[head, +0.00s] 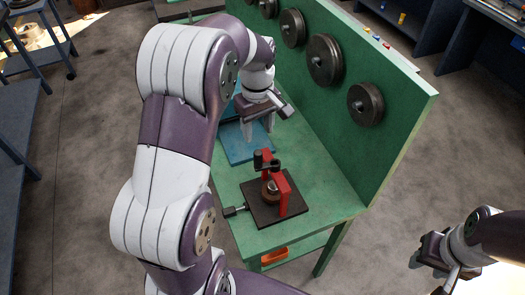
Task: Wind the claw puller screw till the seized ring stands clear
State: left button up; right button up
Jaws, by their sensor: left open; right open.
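The claw puller (281,190), with red uprights and a dark top part (265,160), stands on a dark square plate (259,214) on the green bench. A brownish round part, likely the ring (269,191), sits between the uprights, partly hidden by them. I cannot tell how far it is raised. My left gripper (259,134) is open and points down over a blue mat (237,150), behind the puller and apart from it. My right gripper (432,274) is open, low at the right edge, away from the bench.
The green bench (334,199) has a tall back panel (395,135) with several dark round discs. A small dark block with a rod (235,211) juts from the plate's left side. An orange item (274,256) lies on the shelf below.

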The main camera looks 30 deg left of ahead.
aim_at(258, 152)
pick_arm(q)
jog(key=f, duration=0.1)
jog(key=f+b, duration=0.1)
jog(key=f, duration=0.1)
jog(key=s+f+b, duration=0.1)
jog(key=shift+d+f, duration=0.35)
jog(key=shift+w+a+f+p, duration=0.15)
jog(key=shift+f+p, duration=0.5)
jog(key=shift+p, duration=0.4)
jog(key=f, duration=0.1)
jog(key=f+p, duration=0.1)
jog(key=f, duration=0.1)
jog(key=w+f, duration=0.1)
jog(key=f, duration=0.1)
jog(key=shift+a, duration=0.4)
jog(key=shift+s+d+f, duration=0.3)
jog(key=shift+s, duration=0.05)
jog(key=shift+w+a+f, duration=0.1)
jog(key=shift+c, duration=0.6)
jog(key=shift+w, duration=0.1)
grip_shut()
pick_arm(e)
jog(key=shift+r, duration=0.15)
